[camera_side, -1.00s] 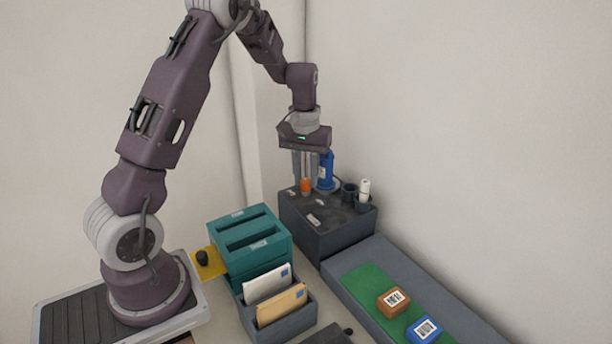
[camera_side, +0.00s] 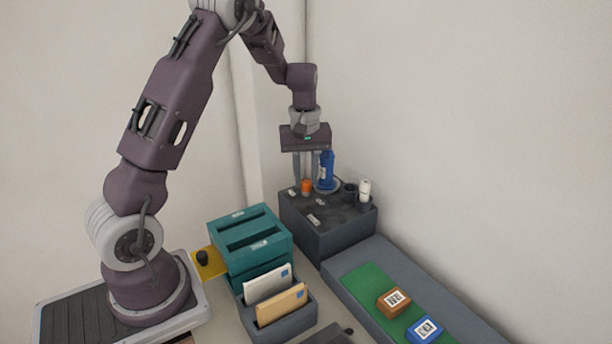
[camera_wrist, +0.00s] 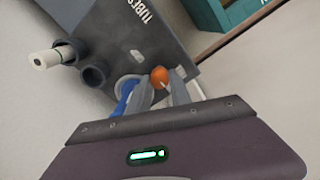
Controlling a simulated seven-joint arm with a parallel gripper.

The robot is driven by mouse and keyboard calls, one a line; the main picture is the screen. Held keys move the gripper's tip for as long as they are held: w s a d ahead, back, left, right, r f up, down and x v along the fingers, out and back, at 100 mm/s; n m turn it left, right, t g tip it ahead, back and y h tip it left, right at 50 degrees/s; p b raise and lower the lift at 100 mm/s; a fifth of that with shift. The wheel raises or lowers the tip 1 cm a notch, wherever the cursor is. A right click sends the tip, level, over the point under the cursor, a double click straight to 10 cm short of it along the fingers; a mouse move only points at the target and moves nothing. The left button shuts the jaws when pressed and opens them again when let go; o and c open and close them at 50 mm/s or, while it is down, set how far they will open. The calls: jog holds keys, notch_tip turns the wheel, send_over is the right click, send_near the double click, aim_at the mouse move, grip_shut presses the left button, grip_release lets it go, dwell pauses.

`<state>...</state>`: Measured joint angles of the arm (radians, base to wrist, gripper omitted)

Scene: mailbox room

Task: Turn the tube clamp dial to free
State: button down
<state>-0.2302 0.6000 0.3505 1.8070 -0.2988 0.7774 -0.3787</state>
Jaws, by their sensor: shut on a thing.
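The orange tube clamp dial (camera_side: 307,186) sits on top of the dark grey tube station (camera_side: 318,230), close to a blue capped tube (camera_side: 326,170). My gripper (camera_side: 306,180) points straight down from above, its two fingers on either side of the dial. In the wrist view, the orange dial (camera_wrist: 159,77) lies between the fingertips (camera_wrist: 162,83), which are shut on it. The blue tube (camera_wrist: 125,90) is partly hidden behind one finger there. Small pale labels lie on the station top around the dial; their words are too small to read.
Dark round sockets (camera_side: 349,190), one with a white tube (camera_side: 364,188), stand right of the blue tube. A teal slotted box (camera_side: 250,240), a letter holder (camera_side: 275,300) and a grey conveyor with a green strip (camera_side: 370,285) lie in front.

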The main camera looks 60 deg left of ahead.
jog(key=c, duration=1.2)
grip_release()
jog(key=shift+o, duration=0.2)
